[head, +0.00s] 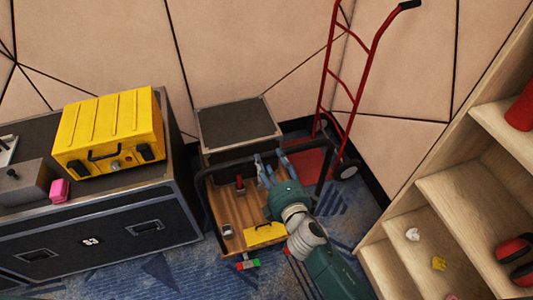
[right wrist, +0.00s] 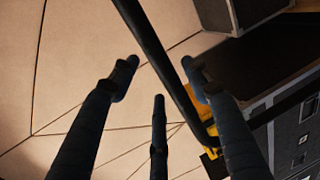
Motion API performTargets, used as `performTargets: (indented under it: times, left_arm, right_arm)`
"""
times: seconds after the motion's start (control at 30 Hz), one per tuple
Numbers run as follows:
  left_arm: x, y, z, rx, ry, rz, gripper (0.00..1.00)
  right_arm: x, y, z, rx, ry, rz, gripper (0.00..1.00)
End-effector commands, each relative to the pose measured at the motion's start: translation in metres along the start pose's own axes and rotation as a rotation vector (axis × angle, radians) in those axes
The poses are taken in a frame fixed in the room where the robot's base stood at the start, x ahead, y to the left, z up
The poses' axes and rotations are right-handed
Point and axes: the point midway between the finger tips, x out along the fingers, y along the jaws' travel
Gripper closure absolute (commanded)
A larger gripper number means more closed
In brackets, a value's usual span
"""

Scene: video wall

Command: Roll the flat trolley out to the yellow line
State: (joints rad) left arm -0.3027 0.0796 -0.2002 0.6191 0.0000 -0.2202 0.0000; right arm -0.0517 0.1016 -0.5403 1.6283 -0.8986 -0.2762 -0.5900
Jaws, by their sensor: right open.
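The flat trolley (head: 232,208) has a wooden deck and stands on the blue carpet in the head view. Its black push handle (head: 228,161) rises at the far side of the deck. My right gripper (head: 264,166) is at the handle, its fingers open. In the right wrist view the black handle bar (right wrist: 158,45) passes between the spread fingers (right wrist: 160,82); contact cannot be told. My arm hides part of the deck. The yellow line and my left gripper are not in view.
A yellow box (head: 264,235) and small items lie on the deck. A red hand truck (head: 357,95) and a dark case (head: 240,122) stand behind. A large black case (head: 110,235) bearing a yellow case (head: 110,130) is left; wooden shelves (head: 470,200) are right.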

Motion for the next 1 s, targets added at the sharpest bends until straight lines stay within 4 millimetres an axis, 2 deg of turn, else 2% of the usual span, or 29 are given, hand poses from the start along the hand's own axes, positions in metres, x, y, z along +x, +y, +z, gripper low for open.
performTargets:
  times: [0.1,0.23,0.6,0.63,0.87,1.0]
  left_arm:
    - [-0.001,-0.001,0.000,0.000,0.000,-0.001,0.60]
    - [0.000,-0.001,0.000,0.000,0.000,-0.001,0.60]
    - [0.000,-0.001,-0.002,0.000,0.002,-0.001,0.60]
    - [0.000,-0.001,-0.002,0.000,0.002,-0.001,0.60]
    - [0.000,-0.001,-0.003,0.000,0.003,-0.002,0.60]
    - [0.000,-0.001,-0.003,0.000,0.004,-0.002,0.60]
  right_arm:
    - [0.020,0.000,0.000,0.000,0.000,0.000,0.53]
    - [0.034,0.000,-0.001,0.001,0.001,0.000,0.53]
    - [0.040,-0.001,0.000,0.001,0.001,-0.001,0.53]
    - [0.040,-0.001,0.000,0.001,0.001,-0.001,0.55]
    - [0.040,-0.001,0.000,0.001,0.001,-0.002,1.00]
    - [0.040,-0.002,0.000,0.001,0.000,-0.003,1.00]
